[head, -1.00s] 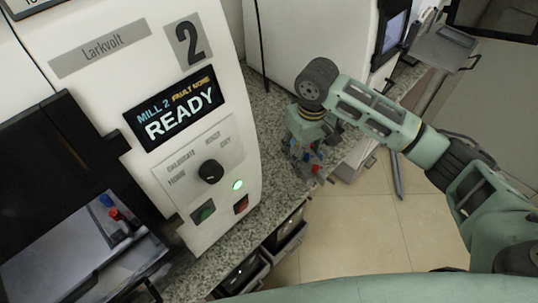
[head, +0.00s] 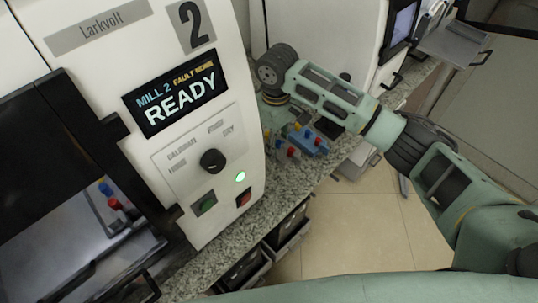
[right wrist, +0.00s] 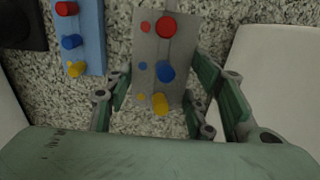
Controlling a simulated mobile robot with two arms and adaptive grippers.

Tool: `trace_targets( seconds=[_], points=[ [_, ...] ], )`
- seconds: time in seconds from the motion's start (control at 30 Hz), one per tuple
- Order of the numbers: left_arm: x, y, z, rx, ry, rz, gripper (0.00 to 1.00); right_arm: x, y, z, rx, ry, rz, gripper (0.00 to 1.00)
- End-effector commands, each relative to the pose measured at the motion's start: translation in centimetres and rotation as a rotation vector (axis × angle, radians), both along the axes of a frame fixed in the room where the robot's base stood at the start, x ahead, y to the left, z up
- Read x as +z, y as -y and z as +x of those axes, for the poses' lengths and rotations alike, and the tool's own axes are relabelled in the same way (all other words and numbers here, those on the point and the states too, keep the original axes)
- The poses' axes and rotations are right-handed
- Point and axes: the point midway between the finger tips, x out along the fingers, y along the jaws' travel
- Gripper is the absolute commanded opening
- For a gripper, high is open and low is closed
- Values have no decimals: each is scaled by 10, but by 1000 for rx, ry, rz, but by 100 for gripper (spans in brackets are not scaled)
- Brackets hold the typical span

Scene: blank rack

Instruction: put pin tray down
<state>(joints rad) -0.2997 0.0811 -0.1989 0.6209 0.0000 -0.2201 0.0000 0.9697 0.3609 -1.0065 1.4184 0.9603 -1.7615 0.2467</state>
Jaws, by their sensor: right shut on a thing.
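The grey pin tray (right wrist: 148,82) is between the fingers of my right gripper (right wrist: 163,75) in the right wrist view. It bears red, blue and yellow pins. The right gripper is shut on it, over the speckled counter (right wrist: 235,85). In the head view the right gripper (head: 280,125) is partly hidden by its own wrist, and the tray shows mainly by its red and blue pins. I cannot tell whether the tray touches the counter. My left gripper is not in view.
A blue pin block (head: 312,146) with red, blue and yellow pins stands close beside the held tray. The white Mill 2 (head: 235,120) reads READY and stands on the left; red and blue pins show inside it. Another white machine (head: 330,40) stands behind. Drawers (head: 290,228) are below the counter's edge.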

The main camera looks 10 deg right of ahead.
Motion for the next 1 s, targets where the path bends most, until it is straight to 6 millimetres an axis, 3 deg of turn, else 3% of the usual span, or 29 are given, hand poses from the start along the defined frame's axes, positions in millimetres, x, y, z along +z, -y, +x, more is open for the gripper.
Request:
trace_targets(
  seconds=[0.2,0.57,0.93,0.97,1.0],
  points=[
    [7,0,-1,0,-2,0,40,-16,-20,-19,-1,1,1,20],
    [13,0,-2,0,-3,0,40,-55,-21,-21,-3,2,0,20],
    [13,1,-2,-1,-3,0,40,-60,-21,-21,-2,2,0,20],
    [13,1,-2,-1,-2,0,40,-61,-21,-21,-2,1,0,50],
    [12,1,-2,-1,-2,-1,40,-60,-21,-21,-2,2,0,54]
  ],
)
